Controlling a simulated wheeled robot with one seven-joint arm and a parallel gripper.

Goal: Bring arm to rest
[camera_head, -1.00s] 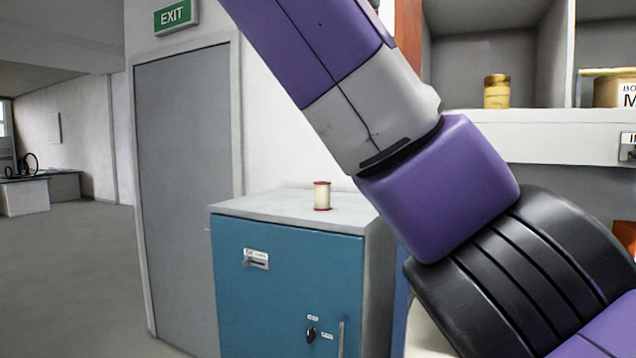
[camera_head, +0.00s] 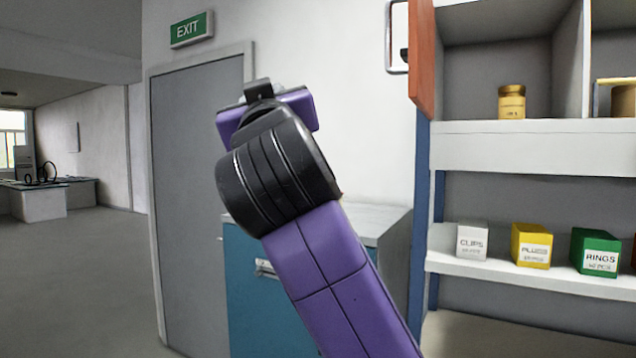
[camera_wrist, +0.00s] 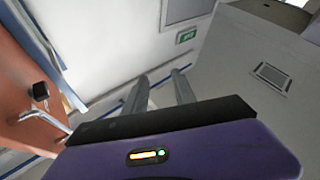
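My purple and black arm (camera_head: 330,268) rises from the bottom of the head view and leans up to the left, in front of the blue cabinet. My gripper is not clearly seen there, as the arm's far end is foreshortened. In the wrist view my gripper (camera_wrist: 160,80) shows two grey fingers apart with nothing between them. Beyond the fingers are a white wall and a green exit sign (camera_wrist: 186,35).
A blue cabinet (camera_head: 250,300) stands behind my arm, beside a grey door (camera_head: 198,180). At right, a shelf unit (camera_head: 520,140) holds a yellow jar (camera_head: 511,103) and white, yellow and green boxes. Open floor (camera_head: 80,280) lies at left.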

